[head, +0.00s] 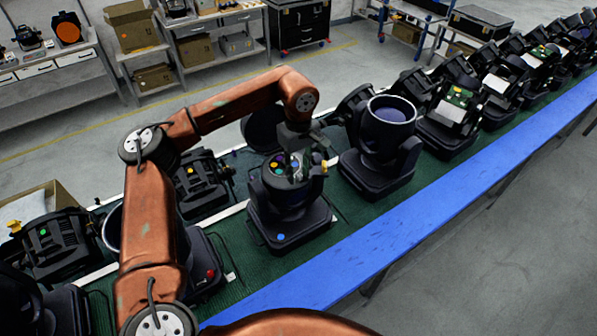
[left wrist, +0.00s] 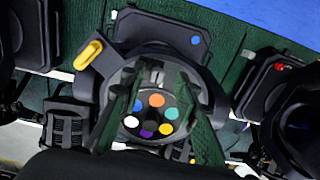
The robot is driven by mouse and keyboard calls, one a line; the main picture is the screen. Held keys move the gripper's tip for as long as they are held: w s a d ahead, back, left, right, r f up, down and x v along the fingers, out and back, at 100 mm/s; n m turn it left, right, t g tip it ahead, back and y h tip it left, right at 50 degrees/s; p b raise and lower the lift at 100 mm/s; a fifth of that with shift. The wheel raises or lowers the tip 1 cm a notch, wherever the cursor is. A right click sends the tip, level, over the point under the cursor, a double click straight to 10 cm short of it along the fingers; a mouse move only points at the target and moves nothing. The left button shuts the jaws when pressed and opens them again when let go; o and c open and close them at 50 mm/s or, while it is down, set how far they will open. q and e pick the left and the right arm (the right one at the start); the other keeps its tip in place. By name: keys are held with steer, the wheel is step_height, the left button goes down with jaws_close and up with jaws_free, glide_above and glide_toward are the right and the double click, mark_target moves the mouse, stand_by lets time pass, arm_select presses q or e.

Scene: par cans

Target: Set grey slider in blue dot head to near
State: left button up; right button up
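The blue dot head is a black moving head (head: 290,222) on the green belt, with a blue dot (head: 281,237) on its base. The dot also shows in the left wrist view (left wrist: 195,40). Its open top holds a wheel of coloured discs (left wrist: 157,113). A small greyish part (left wrist: 155,76) at the rim, above the wheel in the left wrist view, may be the grey slider; its setting is unclear. A yellow lever (left wrist: 88,54) sticks out at the side. My left gripper (head: 296,168) is over the head's top, its fingers (left wrist: 160,82) apart around the greyish part. My right gripper is out of view.
Other black heads stand close on both sides, one with a wide open barrel (head: 391,110) at the right and one with a red dot (left wrist: 280,66). A blue rail (head: 440,215) runs along the belt's near edge. Grey floor (head: 510,250) lies clear beyond it.

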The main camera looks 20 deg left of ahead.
mark_target(299, 175)
arm_select(q)
step_height(299, 175, up, 12)
stand_by(0.4)
steer(key=shift+f, duration=0.15)
